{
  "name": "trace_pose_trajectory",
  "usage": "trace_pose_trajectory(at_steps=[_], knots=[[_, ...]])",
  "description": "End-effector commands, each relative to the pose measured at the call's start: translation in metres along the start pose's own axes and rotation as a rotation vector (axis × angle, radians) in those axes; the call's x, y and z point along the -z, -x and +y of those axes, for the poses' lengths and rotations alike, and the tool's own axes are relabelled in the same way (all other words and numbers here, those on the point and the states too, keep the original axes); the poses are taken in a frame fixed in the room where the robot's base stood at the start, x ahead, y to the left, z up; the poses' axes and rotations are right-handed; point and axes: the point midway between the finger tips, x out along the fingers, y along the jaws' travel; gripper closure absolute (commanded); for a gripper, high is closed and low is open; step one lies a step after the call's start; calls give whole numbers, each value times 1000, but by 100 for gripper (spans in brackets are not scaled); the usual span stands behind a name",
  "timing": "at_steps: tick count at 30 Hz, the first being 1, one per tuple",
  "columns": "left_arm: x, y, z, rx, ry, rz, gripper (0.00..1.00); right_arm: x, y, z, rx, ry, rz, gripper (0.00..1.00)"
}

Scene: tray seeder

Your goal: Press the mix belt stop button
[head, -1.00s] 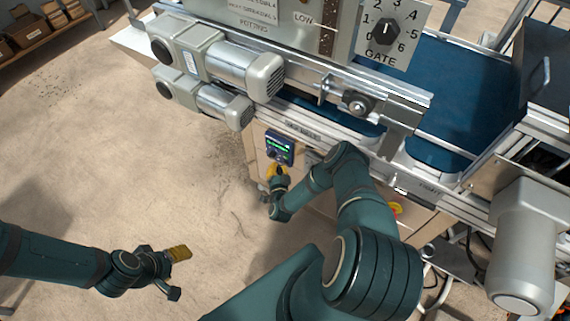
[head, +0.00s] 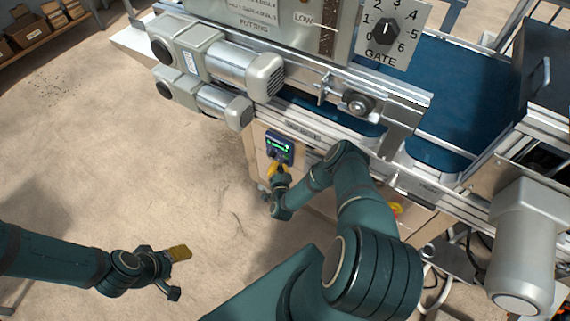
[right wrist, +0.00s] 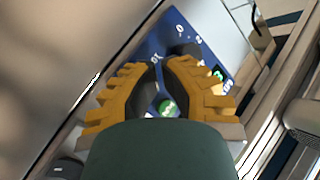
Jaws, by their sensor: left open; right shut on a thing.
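A small blue control panel (head: 281,147) with a lit green display is fixed to the front of the machine, below the belt frame. In the right wrist view the panel (right wrist: 205,58) shows a dark knob (right wrist: 185,48), a green button (right wrist: 168,107) and white markings too small to read. I cannot tell which control is the mix belt stop. My right gripper (head: 277,169) is at the panel's lower edge. Its yellow fingers (right wrist: 160,68) are drawn together in front of the panel; what lies between their tips is hidden. Contact with the panel is unclear. My left gripper (head: 178,271) is open and empty over the floor.
Two grey motors (head: 222,66) stick out above and left of the panel. A red and yellow button (head: 396,209) sits further right on the machine front, partly behind my right arm. A blue belt (head: 470,80) lies behind. The floor (head: 110,150) at left is clear.

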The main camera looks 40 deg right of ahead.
Motion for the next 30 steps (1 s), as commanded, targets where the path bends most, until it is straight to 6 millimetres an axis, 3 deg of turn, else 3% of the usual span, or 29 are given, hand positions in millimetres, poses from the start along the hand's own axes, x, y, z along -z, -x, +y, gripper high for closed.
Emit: trace_pose_trajectory(at_steps=[30], knots=[[0,2,1,0,0,0,41,-3,6,-4,1,0,-1,100]])
